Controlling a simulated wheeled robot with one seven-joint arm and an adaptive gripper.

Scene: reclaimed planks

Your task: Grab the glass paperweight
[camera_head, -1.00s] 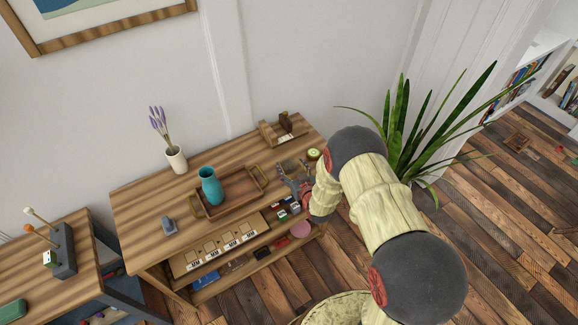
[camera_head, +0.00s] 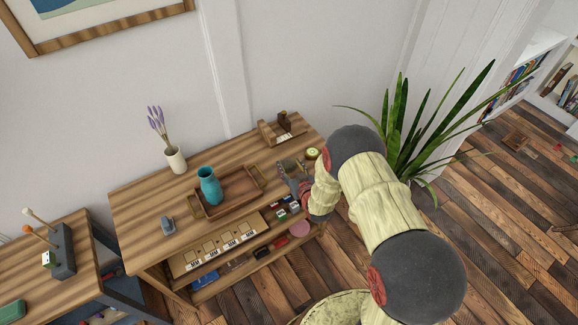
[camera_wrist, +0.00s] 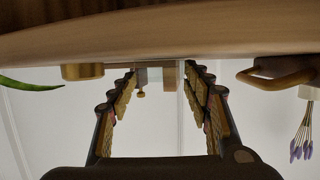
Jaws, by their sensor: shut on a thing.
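My gripper (camera_wrist: 160,76) is at the right front edge of the wooden table, level with its top. In the wrist view its two fingers stand a little apart, shut on a pale, clear block that looks like the glass paperweight (camera_wrist: 165,77). The block's outline is faint against the white wall. In the head view my gripper (camera_head: 296,182) shows small beside the tray, and I cannot make out the paperweight there.
A wooden tray (camera_head: 240,181) with a teal vase (camera_head: 210,187) stands left of my gripper. A green-topped round tin (camera_head: 312,153) and a wooden holder (camera_head: 270,134) are behind. A plant (camera_head: 399,125) stands at right.

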